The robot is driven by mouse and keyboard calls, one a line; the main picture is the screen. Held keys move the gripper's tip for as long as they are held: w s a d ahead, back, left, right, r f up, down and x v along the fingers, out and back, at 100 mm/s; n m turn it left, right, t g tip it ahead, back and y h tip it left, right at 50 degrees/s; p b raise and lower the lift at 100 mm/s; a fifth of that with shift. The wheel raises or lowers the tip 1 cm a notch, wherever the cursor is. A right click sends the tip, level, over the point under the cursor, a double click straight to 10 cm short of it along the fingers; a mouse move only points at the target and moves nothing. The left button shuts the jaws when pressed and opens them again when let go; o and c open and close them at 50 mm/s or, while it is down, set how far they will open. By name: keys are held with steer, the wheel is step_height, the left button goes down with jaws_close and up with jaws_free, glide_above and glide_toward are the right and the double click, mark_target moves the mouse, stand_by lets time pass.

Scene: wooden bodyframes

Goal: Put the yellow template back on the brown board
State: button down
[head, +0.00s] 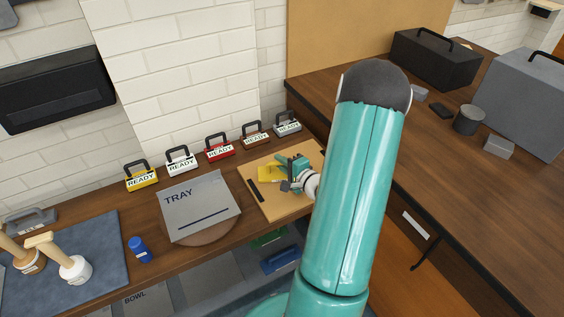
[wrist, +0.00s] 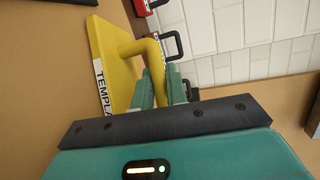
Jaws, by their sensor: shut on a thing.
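The yellow template (head: 266,173) is a flat plate with a raised handle and a white label that reads "TEMPLA" before it is cut off. It shows large in the wrist view (wrist: 110,45). My gripper (head: 288,172) is shut on its handle; the teal fingers show in the wrist view (wrist: 155,88). The light brown board (head: 283,207) lies on the wooden counter, and the template is over its upper left part. I cannot tell whether the template touches the board. My arm hides the board's right side.
A dark bar (head: 256,190) lies on the board's left side. A grey tray (head: 200,207) stands to the left. Several handled blocks marked READY, including a red one (head: 220,149), line the wall behind.

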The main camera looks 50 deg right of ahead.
steer(key=shift+w+f, duration=0.1)
steer(key=c, duration=1.4)
jaws_free()
